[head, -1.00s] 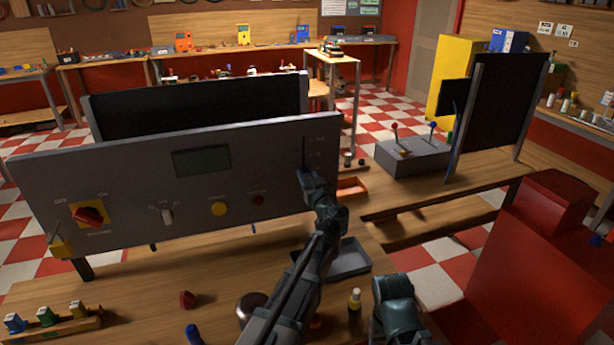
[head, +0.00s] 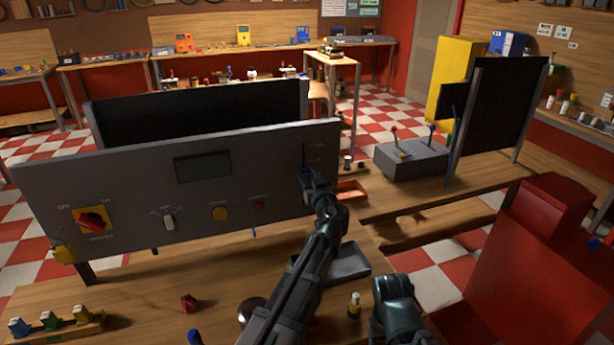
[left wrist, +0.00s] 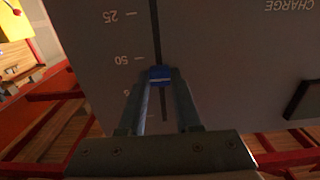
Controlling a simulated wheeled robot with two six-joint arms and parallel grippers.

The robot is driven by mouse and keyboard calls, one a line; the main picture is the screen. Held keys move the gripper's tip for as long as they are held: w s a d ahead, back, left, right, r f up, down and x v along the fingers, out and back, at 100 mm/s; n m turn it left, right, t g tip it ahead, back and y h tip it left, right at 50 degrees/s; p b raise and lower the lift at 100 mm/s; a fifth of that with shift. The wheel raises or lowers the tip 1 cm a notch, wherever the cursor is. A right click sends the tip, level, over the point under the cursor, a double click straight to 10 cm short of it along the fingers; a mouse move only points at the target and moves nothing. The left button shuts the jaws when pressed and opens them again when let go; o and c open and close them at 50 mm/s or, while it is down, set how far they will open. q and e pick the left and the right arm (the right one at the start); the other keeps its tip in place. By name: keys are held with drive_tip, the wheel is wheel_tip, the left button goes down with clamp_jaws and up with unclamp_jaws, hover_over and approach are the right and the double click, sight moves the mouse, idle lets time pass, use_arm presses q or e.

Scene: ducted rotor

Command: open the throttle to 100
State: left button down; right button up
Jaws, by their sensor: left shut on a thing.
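The throttle is a blue slider knob (left wrist: 159,75) in a straight dark slot (left wrist: 157,35) on the grey panel (head: 130,180). My left gripper (head: 308,178) is shut on this knob at the panel's right end. In the left wrist view, both fingertips (left wrist: 160,80) touch the knob's sides. The knob sits just past the 50 mark (left wrist: 122,60), on the side away from 25. A further label beyond 50 is partly covered by a finger. The 100 mark cannot be made out. Part of my right arm shows at bottom right, without visible fingers.
A grey tray (head: 348,262) and a small bottle (head: 354,305) are near my left arm. A lever box (head: 412,158) stands at right.

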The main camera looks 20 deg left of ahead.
sight(303, 145)
use_arm(q)
wheel_tip(303, 145, up, 9)
drive_tip(key=p, duration=0.7)
drive_tip(key=shift+f, duration=0.2)
drive_tip(key=shift+w+f, duration=0.1)
drive_tip(key=c, duration=0.6)
unclamp_jaws()
drive_tip(key=v, duration=1.4)
